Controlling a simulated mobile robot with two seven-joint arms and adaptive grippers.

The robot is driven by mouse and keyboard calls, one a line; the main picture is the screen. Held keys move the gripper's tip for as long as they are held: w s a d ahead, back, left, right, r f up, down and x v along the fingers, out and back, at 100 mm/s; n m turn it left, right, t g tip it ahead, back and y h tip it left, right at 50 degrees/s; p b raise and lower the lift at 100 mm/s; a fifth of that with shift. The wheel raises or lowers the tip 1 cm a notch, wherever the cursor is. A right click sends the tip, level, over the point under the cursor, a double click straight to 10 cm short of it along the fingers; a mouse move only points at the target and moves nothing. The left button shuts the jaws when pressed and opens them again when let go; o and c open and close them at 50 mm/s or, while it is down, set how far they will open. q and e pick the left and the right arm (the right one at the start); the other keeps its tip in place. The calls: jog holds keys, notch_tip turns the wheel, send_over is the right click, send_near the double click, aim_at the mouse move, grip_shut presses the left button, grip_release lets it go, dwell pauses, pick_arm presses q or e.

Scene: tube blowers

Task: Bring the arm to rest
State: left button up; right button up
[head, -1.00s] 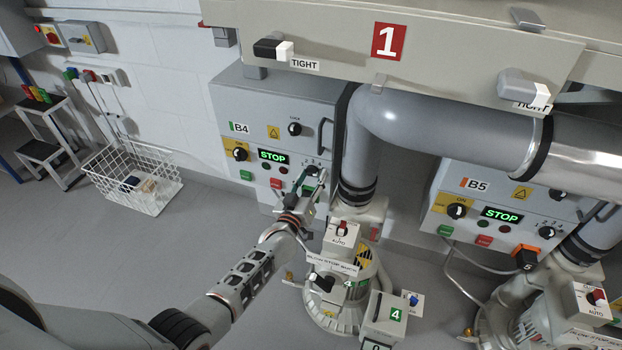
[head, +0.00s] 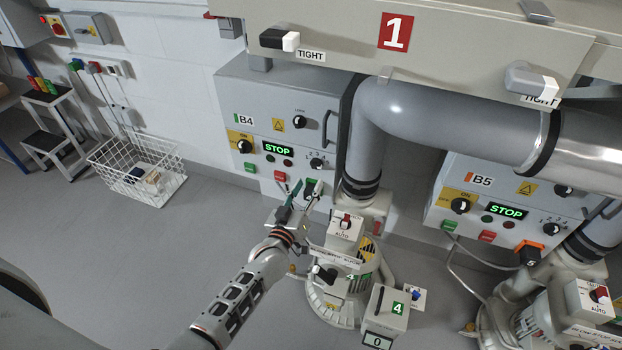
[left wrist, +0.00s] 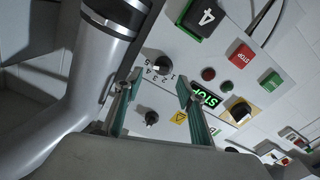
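My left gripper (head: 303,190) is open and empty, in front of the lower right part of the grey B4 panel (head: 265,97). In the left wrist view its two green-padded fingers (left wrist: 158,95) stand apart with nothing between the tips; a dark selector knob (left wrist: 163,66) with numbers and a second knob (left wrist: 152,117) show beyond them. The B4 display (head: 278,149) reads STOP in green. The numbered selector (head: 317,162) shows above the gripper. I cannot tell from the pictures whether a fingertip touches the panel. My right gripper is not in view.
A grey pipe (head: 365,150) and blower (head: 345,290) stand right of the gripper. The B5 panel (head: 500,185) is further right. A beige housing (head: 440,40) overhangs from above. A wire basket (head: 140,170) stands at left. The floor (head: 130,255) between is clear.

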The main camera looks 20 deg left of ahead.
pick_arm(q)
jog(key=shift+s+r, duration=0.1)
jog(key=shift+s, duration=0.25)
dwell(0.3)
